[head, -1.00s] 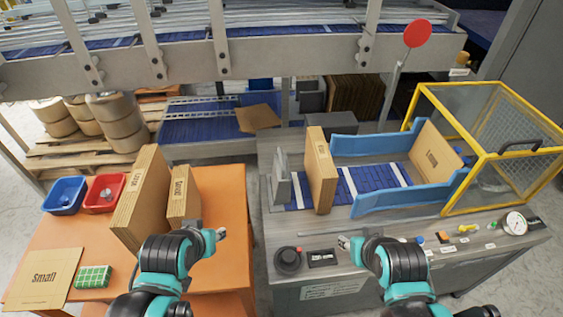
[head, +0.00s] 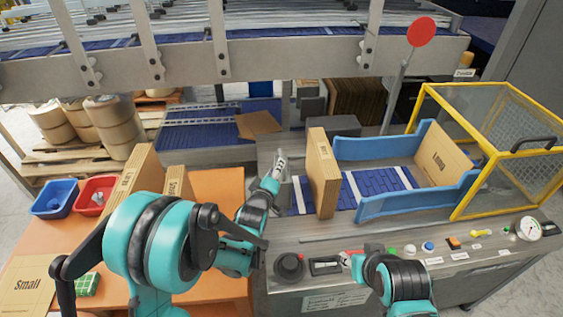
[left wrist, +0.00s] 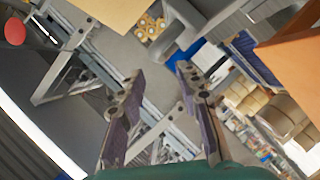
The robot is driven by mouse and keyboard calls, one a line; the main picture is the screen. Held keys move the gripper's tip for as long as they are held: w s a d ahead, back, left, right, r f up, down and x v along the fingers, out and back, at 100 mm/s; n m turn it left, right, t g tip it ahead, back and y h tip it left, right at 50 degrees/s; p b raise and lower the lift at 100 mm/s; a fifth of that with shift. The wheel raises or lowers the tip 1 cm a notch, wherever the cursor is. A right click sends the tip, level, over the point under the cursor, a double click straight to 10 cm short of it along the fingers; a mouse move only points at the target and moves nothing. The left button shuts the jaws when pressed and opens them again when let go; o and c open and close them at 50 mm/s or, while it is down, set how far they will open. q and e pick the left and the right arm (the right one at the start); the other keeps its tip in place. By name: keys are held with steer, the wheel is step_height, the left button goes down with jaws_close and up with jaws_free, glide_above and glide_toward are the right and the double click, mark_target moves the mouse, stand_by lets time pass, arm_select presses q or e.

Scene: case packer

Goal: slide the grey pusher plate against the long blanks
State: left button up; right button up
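The grey pusher plate (head: 287,192) stands upright at the left end of the blue conveyor bed, partly hidden behind my left gripper. The long blanks (head: 322,175) stand upright as a tan stack just right of the plate, with a gap between. My left gripper (head: 279,166) is at the plate's upper part. In the left wrist view the left gripper (left wrist: 158,92) has its two fingers apart with nothing clearly held between them. My right gripper (head: 347,259) is low over the control panel's front; its fingers are too small to read.
A black knob (head: 289,267) and buttons line the front panel. The orange table (head: 215,185) holds more blanks, a red bin (head: 95,196) and a blue bin (head: 57,199).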

mark_target(281, 156)
arm_select(q)
steer(key=shift+w+d+f, duration=0.25)
steer(key=shift+w+f, duration=0.05)
steer(key=shift+w, duration=0.3)
steer(key=b+x, duration=0.2)
steer(key=x, duration=0.4)
steer(key=shift+w, duration=0.35)
jaws_close()
